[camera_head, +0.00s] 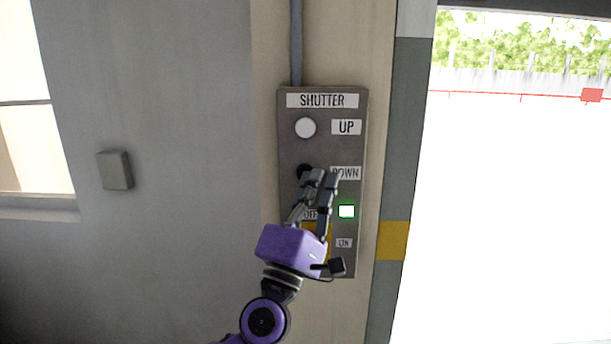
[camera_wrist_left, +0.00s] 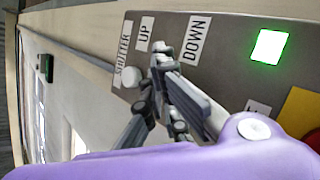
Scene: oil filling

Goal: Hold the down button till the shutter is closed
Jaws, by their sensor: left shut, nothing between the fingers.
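The grey shutter control box (camera_head: 287,107) is fixed to the wall, with a white button (camera_head: 305,127) beside the UP label. The dark down button (camera_head: 303,170) is beside the DOWN label (camera_head: 346,173), partly covered by my left gripper (camera_head: 322,174). The fingers are shut and empty, with their tips at the down button; I cannot tell whether they touch or press it. The left wrist view shows the same gripper (camera_wrist_left: 160,52) over the box (camera_wrist_left: 225,75), with the down button hidden behind it. My right gripper is not in view.
A green light (camera_head: 346,211) glows on the box. The doorway (camera_head: 510,210) at the right stands open to bright outdoors, with a dark edge along its top. A small grey wall box (camera_head: 115,170) and a window (camera_head: 22,140) are at the left.

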